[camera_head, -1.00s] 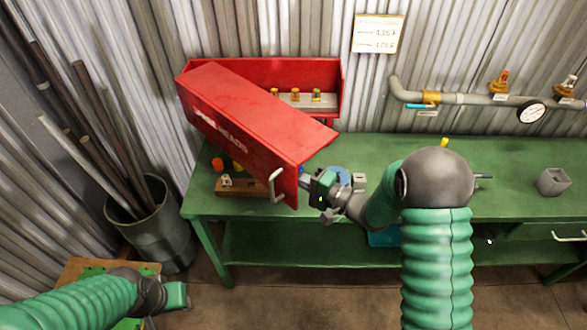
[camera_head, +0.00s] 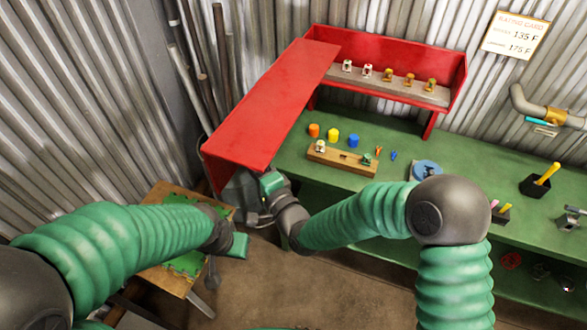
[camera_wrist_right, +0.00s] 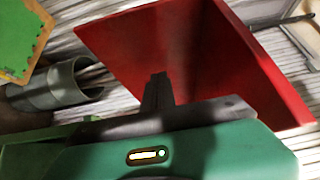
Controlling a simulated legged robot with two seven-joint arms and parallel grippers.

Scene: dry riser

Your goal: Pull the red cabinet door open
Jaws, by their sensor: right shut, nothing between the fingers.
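The red cabinet (camera_head: 452,70) stands on the green bench against the corrugated wall. Its red door (camera_head: 270,105) is swung wide open toward the left front, and its shelf of small sprinkler heads is exposed. The door's handle is hidden. My right gripper (camera_head: 245,192) is at the inner side of the door near its free end. In the right wrist view its fingers (camera_wrist_right: 157,90) are together and empty before the red panel (camera_wrist_right: 195,50); whether they touch it is unclear.
On the green bench (camera_head: 440,150) are a wooden block (camera_head: 342,158) with fittings, coloured caps and a blue disc (camera_head: 426,170). A wooden stand (camera_head: 168,278) with green mats is at lower left. A bin (camera_wrist_right: 60,88) with pipes is beyond the door.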

